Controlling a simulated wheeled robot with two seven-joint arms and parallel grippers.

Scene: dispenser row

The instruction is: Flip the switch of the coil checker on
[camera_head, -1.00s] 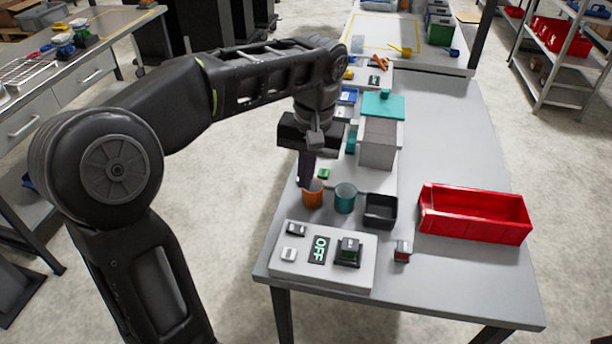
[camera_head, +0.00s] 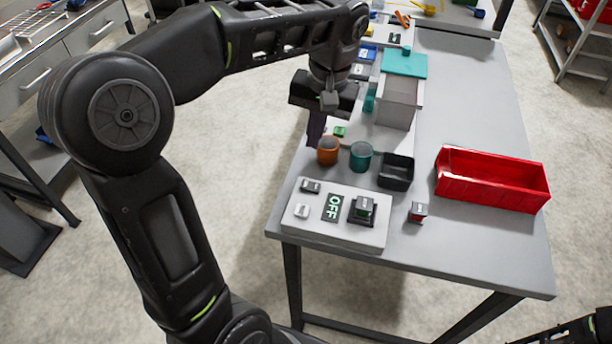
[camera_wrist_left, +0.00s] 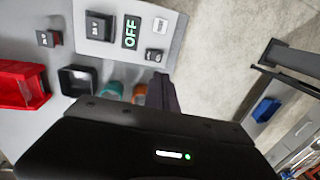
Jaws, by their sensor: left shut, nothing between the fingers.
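The coil checker (camera_head: 322,235) is a pale flat box at the table's near left corner. Its display (camera_head: 334,207) reads OFF. A dark rocker-like switch (camera_head: 310,187) and a white button (camera_head: 301,211) sit left of the display; a black socket with a block (camera_head: 363,209) sits right of it. In the left wrist view the dark switch (camera_wrist_left: 155,55) lies just beyond my fingertips. My left gripper (camera_head: 315,140) is shut and empty, pointing down at the table's left edge beside the orange cup, apart from the checker.
An orange cup (camera_head: 328,150), a teal cup (camera_head: 361,156) and a black tray (camera_head: 396,171) stand behind the checker. A small dark and red block (camera_head: 417,212) is to its right. A red bin (camera_head: 490,185) stands farther right. Space above the checker is clear.

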